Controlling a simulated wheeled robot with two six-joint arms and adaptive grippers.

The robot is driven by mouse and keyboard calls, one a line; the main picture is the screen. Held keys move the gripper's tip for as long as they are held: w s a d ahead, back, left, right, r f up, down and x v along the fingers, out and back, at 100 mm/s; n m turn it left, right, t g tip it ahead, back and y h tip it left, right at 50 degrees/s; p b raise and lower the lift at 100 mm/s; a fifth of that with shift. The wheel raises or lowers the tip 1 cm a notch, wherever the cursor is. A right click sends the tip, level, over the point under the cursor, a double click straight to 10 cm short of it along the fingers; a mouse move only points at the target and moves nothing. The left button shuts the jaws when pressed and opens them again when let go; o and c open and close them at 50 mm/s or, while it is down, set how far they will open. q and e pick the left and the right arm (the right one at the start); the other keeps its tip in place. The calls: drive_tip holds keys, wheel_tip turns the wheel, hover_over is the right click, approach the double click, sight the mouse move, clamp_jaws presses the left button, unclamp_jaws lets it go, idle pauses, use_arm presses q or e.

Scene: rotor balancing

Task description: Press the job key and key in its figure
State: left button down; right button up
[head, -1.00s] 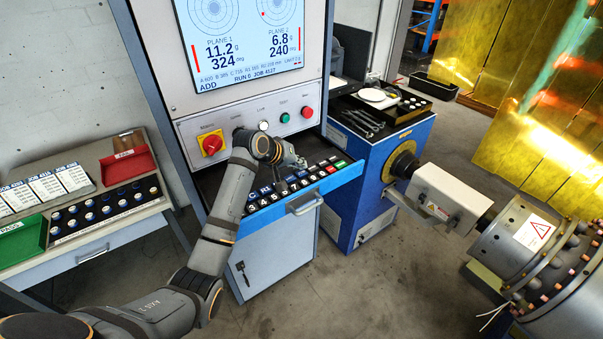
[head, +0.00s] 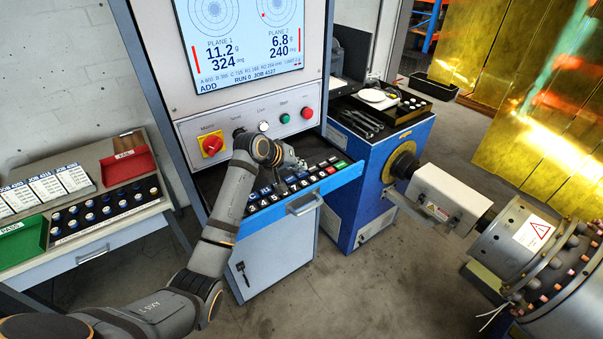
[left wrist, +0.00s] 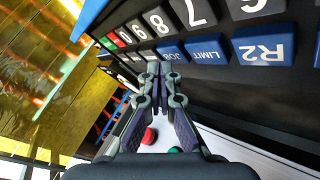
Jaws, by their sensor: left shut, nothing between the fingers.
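The keyboard (head: 302,184) lies in a pulled-out drawer of the grey cabinet, with blue, dark, white, red and green keys. The blue JOB key (left wrist: 172,52) shows in the left wrist view, beside the blue LIMIT key (left wrist: 205,50) and R2 key (left wrist: 262,48). Grey number keys (left wrist: 193,12) run along the row behind them. My left gripper (left wrist: 158,70) is shut and empty, its fingertips close to the JOB key; I cannot tell whether they touch it. In the head view it points down over the keys. The screen (head: 243,45) shows ADD and a RUN and JOB line. My right gripper is out of view.
The control panel (head: 250,125) with red, green and black controls stands above the drawer. The drawer handle (head: 305,205) juts out in front. A side table (head: 100,235) with trays and job cards is at the left. A blue bench with tools and the rotor (head: 540,250) are at the right.

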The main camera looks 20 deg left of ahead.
sight(299, 175)
use_arm(q)
drive_tip(key=shift+f, duration=0.65)
idle(0.6)
drive_tip(key=shift+r, duration=0.1)
drive_tip(key=shift+r+p, duration=0.8)
drive_tip(key=shift+p, duration=0.35)
drive_tip(key=shift+r, duration=0.1)
wheel_tip(299, 175, up, 5)
drive_tip(key=p, duration=0.5)
drive_tip(key=shift+p, duration=0.3)
idle(1.0)
